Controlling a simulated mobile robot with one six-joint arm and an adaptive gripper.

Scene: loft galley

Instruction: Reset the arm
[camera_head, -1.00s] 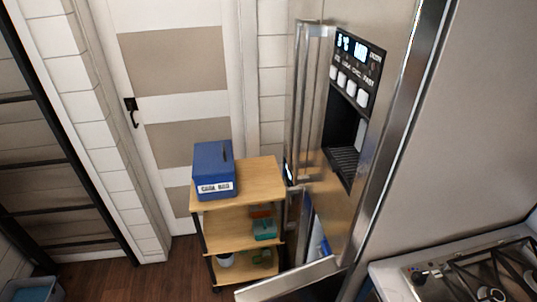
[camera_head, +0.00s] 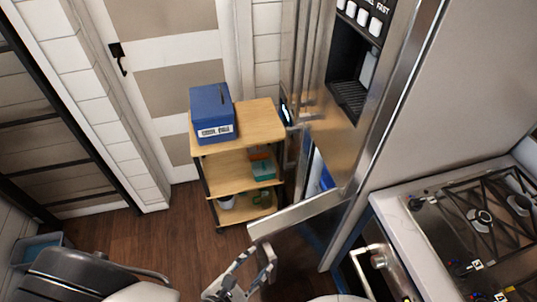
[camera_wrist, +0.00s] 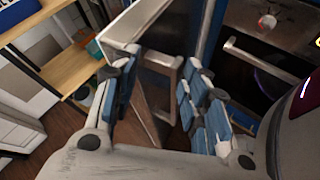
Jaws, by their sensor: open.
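My gripper (camera_head: 240,272) shows at the bottom centre of the head view, below the end of an ajar silver lower door (camera_head: 300,213) of the fridge. In the wrist view my gripper (camera_wrist: 152,75) has its two blue-and-grey fingers spread apart, with nothing held between them. The ajar door (camera_wrist: 150,22) stands beyond the fingertips there, and its handle shows between the fingers. I cannot tell whether a finger touches it. Parts of my arm fill the bottom of both views.
A wooden shelf cart (camera_head: 262,124) with a blue box (camera_head: 211,112) on top stands left of the steel fridge (camera_head: 385,110). A gas hob (camera_head: 480,225) is at the right. A bluish bin (camera_head: 38,247) sits at the lower left. Wooden floor (camera_head: 190,220) is open before the cart.

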